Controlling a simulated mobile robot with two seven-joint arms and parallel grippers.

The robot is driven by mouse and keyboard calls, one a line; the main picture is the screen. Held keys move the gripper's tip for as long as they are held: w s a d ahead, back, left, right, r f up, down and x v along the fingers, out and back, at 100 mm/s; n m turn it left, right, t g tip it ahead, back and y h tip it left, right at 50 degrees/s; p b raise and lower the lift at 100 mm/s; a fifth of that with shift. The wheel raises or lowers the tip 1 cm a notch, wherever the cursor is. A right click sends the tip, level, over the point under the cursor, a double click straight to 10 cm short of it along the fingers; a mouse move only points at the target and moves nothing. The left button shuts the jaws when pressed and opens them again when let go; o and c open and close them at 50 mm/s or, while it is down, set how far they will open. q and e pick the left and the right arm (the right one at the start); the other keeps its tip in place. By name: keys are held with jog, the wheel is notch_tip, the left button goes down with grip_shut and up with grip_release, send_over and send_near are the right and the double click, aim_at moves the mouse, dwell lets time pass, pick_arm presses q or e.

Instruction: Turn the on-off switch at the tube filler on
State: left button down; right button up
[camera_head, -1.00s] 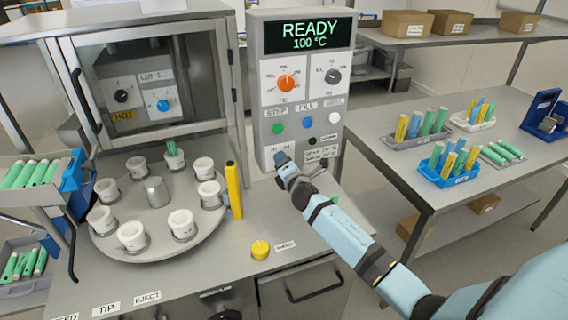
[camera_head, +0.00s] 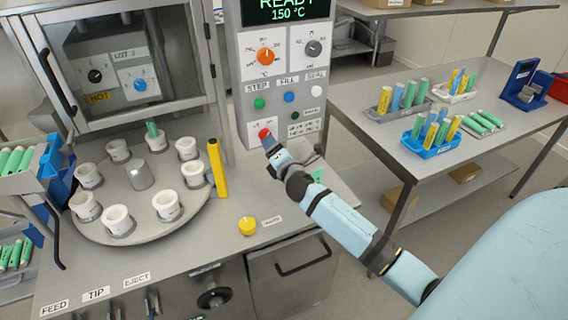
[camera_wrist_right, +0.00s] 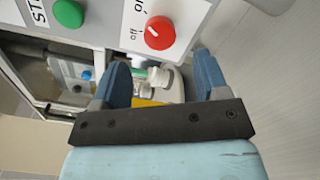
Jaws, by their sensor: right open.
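The on-off switch is a red round knob (camera_head: 264,134) low on the left of the tube filler's grey control panel (camera_head: 229,65). In the right wrist view the red knob (camera_wrist_right: 160,32) shows whole, with a white pointer mark on its left part. Small labels stand beside it. My right gripper (camera_head: 269,145) is right in front of the knob's lower edge. In the right wrist view its two blue fingers (camera_wrist_right: 162,75) are apart with nothing between them, and the knob appears beyond the tips, clear of them. My left gripper is out of view.
An orange knob (camera_head: 265,57), a green button (camera_head: 259,103) and a blue button (camera_head: 289,97) sit above the switch. A yellow post (camera_head: 217,168) and a turntable (camera_head: 141,206) with white cups stand left. A yellow knob (camera_head: 247,226) is on the counter.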

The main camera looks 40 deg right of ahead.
jog(key=v, duration=0.7)
jog(key=shift+s+b, duration=0.35)
jog(key=shift+s, duration=0.05)
jog(key=shift+a, duration=0.15)
jog(key=s+a+f+m+g+y+p, duration=0.2)
jog(key=s+a+f+m, duration=0.5)
jog(key=s, duration=0.5)
jog(key=s+a+f+m+g+y+p, duration=0.3)
jog(key=s+a+f+m, duration=0.5)
jog(key=s+a+m, duration=0.3)
jog(key=shift+s+a+g+y, duration=0.65)
jog(key=shift+a+g+y, duration=0.15)
jog(key=shift+a+y, duration=0.35)
jog(key=shift+f, duration=0.1)
jog(key=shift+d, duration=0.1)
